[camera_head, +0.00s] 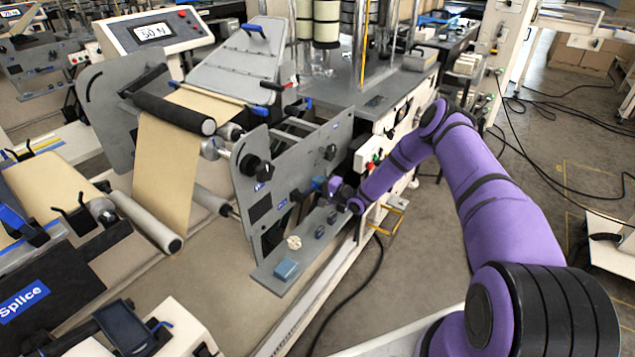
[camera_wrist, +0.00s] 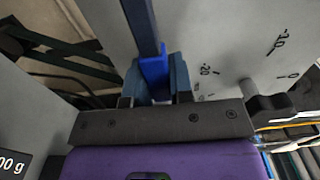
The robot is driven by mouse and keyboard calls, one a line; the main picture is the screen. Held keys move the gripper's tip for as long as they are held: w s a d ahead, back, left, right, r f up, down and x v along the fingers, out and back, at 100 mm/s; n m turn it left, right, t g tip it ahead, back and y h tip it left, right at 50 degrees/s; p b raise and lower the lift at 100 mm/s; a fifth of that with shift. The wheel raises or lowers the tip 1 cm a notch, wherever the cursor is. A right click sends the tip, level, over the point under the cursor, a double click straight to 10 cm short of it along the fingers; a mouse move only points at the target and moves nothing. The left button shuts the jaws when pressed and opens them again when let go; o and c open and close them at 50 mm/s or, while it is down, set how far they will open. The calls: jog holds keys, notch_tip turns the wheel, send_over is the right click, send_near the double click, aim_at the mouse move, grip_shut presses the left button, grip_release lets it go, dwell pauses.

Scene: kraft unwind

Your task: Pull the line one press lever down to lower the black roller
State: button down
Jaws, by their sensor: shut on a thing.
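My gripper (camera_head: 326,187) is at the grey side plate of the machine, low on its right part in the head view. In the wrist view my gripper (camera_wrist: 156,85) is shut on the blue handle of a press lever (camera_wrist: 153,66), whose dark bar runs up and out of the picture. The fingers hide part of the handle. The black roller (camera_head: 174,114) lies across the upper part of the machine, over the tan paper web (camera_head: 168,165). The head view does not clearly show whether the roller touches the web.
The side plate (camera_head: 291,160) carries black knobs. A grey ledge (camera_head: 293,248) with small buttons and a blue block (camera_head: 287,269) is below my gripper. In the wrist view a dark knob (camera_wrist: 268,103) is just right of my gripper, near scale marks. Open floor with cables lies right.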

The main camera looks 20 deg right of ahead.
jog(key=shift+s+f, duration=0.15)
jog(key=shift+f, duration=0.1)
jog(key=c, duration=1.2)
grip_release()
jog(key=shift+o, duration=1)
jog(key=shift+r, duration=0.1)
jog(key=v, duration=1)
jog(key=shift+s+d, duration=0.2)
jog(key=shift+s, duration=0.05)
